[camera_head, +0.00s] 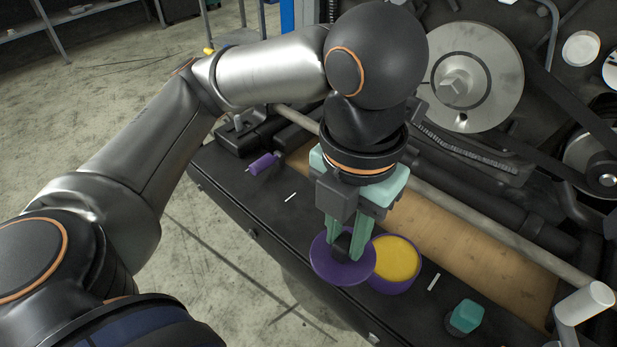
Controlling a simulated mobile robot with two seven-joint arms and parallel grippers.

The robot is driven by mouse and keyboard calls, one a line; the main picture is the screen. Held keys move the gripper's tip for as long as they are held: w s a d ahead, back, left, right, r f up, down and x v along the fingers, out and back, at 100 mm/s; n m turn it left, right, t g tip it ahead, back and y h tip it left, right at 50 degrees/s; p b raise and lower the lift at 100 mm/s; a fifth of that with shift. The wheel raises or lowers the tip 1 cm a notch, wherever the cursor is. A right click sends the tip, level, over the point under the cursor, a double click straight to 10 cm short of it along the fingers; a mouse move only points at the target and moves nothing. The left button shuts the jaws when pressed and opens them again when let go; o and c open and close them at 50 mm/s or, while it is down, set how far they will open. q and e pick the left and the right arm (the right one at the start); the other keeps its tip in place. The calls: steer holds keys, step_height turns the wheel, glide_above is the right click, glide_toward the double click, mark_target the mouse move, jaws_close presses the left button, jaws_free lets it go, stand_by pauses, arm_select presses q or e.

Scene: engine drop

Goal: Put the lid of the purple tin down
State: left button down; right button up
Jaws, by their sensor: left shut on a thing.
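The purple tin (394,281) stands open on the black bench ledge and shows a yellow-orange filling. Its purple lid (330,268) is a round disc with a dark knob in its middle. My left gripper (343,250) points down with its green fingers shut on the knob of the lid. The lid is at the left of the tin and overlaps its left edge in the picture. I cannot tell whether the lid touches the ledge or hangs above it. My right gripper is not in view.
A teal block (466,316) is to the right of the tin. Small white strips lie on the ledge. Engine parts and a large metal pulley (474,75) stand behind.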

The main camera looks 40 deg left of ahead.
arm_select(q)
steer(key=shift+s+a+m, duration=0.1)
steer(key=shift+m, duration=0.2)
steer(key=shift+a+f, duration=0.15)
steer(key=shift+a, duration=0.1)
steer(key=w+a+f+b, duration=0.2)
steer(key=w+a+f, duration=0.7)
steer(key=w+f, duration=0.1)
steer(key=shift+a, duration=0.3)
step_height(320, 180, down, 2)
steer(key=shift+s+f, duration=0.15)
steer(key=shift+f, duration=0.1)
steer(key=shift+d+f, duration=0.1)
steer(key=shift+f, duration=0.1)
